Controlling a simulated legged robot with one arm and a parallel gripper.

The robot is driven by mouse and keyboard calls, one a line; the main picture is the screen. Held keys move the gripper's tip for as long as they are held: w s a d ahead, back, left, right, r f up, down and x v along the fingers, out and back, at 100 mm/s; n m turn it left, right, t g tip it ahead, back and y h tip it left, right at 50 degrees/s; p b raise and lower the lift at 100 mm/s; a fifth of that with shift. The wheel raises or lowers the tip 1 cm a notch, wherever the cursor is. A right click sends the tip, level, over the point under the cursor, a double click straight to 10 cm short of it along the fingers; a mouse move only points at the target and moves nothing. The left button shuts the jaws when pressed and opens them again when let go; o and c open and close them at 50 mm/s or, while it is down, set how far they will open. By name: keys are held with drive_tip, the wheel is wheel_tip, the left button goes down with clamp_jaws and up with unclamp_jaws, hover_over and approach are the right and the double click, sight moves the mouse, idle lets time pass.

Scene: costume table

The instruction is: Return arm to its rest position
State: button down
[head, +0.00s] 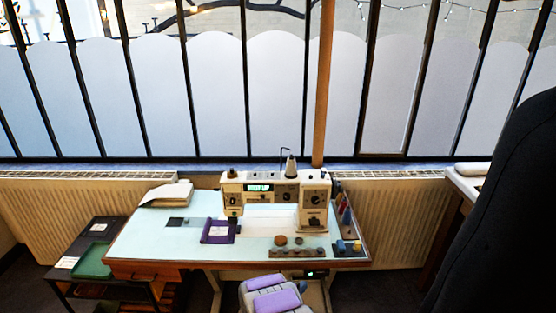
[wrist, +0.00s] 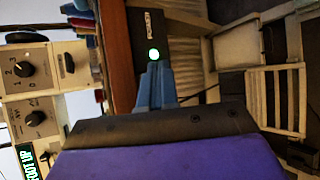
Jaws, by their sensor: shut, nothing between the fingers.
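My gripper (wrist: 156,70) shows in the wrist view with its blue-grey fingers together and nothing between them. Its purple and black body fills the bottom of that view. The fingers point toward a dark box with a green light (wrist: 142,28) by the wooden table edge; I cannot tell the gap. The green-lit box also shows under the table's front edge in the head view (head: 317,274). A purple and grey shape at the bottom centre of the head view appears to be my arm, low in front of the table. The fingertips are not clear there.
The pale worktable (head: 150,244) holds a white sewing machine (head: 315,202), a purple frame (head: 218,231), papers (head: 167,194) and thread spools (head: 346,214). A low dark shelf with a green tray (head: 93,262) stands left. A dark chair back (head: 505,210) blocks the right side.

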drive_tip(key=w+a+r+m+g+y, duration=0.1)
drive_tip(key=a+r+m+y, duration=0.2)
drive_tip(key=a+r+y, duration=0.75)
drive_tip(key=s+a+r+m+g, duration=0.1)
drive_tip(key=s+r+g, duration=0.1)
drive_tip(key=s+r, duration=0.45)
drive_tip(key=s+r+m+g, duration=0.15)
drive_tip(key=s+r, duration=0.25)
drive_tip(key=r, duration=0.5)
drive_tip(key=s+d+r+m+g, duration=0.2)
drive_tip(key=s+d, duration=0.3)
drive_tip(key=s, duration=0.9)
drive_tip(key=s+d+r+m+g+h, duration=0.1)
drive_tip(key=s+d+r+m+g, duration=0.2)
drive_tip(key=s, duration=1.1)
drive_tip(key=s+d+r+m+g+h, duration=0.1)
drive_tip(key=s+d+r+m+g, duration=0.2)
drive_tip(key=s, duration=1.1)
drive_tip(key=d+r, duration=0.3)
drive_tip(key=d, duration=0.2)
drive_tip(key=shift+s+r, duration=0.15)
drive_tip(key=shift+s, duration=0.25)
drive_tip(key=shift+m, duration=0.25)
